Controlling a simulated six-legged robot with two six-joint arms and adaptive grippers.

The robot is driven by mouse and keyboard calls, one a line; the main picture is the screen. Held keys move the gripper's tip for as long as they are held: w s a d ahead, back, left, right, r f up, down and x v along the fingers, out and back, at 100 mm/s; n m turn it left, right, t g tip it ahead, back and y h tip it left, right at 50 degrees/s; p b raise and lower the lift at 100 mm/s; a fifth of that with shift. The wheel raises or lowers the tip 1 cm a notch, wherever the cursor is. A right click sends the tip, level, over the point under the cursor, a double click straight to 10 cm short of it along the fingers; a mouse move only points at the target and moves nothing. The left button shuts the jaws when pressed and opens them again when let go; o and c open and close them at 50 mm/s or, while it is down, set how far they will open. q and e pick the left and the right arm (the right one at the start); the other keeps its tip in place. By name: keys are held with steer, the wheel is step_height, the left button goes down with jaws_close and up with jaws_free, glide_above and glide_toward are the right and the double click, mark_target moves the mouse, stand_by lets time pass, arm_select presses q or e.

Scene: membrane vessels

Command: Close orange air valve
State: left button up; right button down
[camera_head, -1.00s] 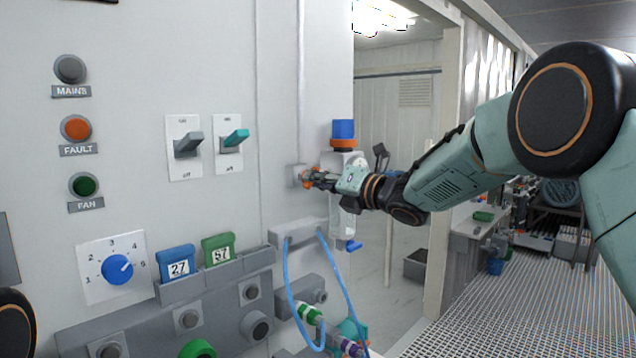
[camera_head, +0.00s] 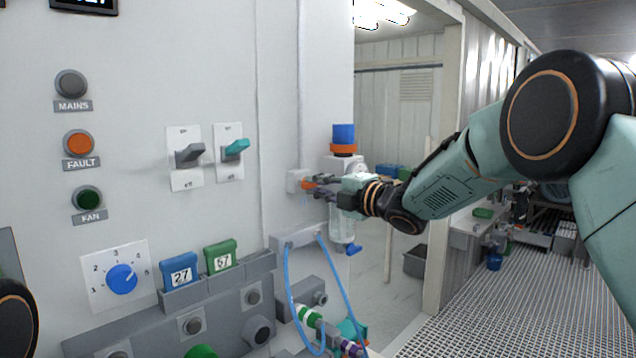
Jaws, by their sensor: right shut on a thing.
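The orange air valve (camera_head: 307,184) sits on a pale mount on the right part of the white panel, beside a clear filter bowl with a blue and orange top. My right gripper (camera_head: 322,187) reaches in from the right and is shut on the valve's orange handle. The fingers hide part of the handle, so its exact angle is hard to tell. My left gripper is not in view.
The filter unit with its blue cap (camera_head: 344,134) stands close behind my right gripper. Blue hoses (camera_head: 292,290) hang below from a grey block (camera_head: 297,236). Two toggle switches, lamps and a blue dial (camera_head: 122,278) are on the panel at left. An open doorway lies behind.

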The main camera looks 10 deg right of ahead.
steer(key=shift+f+m, duration=0.1)
steer(key=shift+m, duration=0.4)
steer(key=c, duration=1.4)
jaws_free()
steer(key=shift+s+d, duration=0.1)
steer(key=shift+v, duration=5.9)
steer(key=shift+s, duration=0.1)
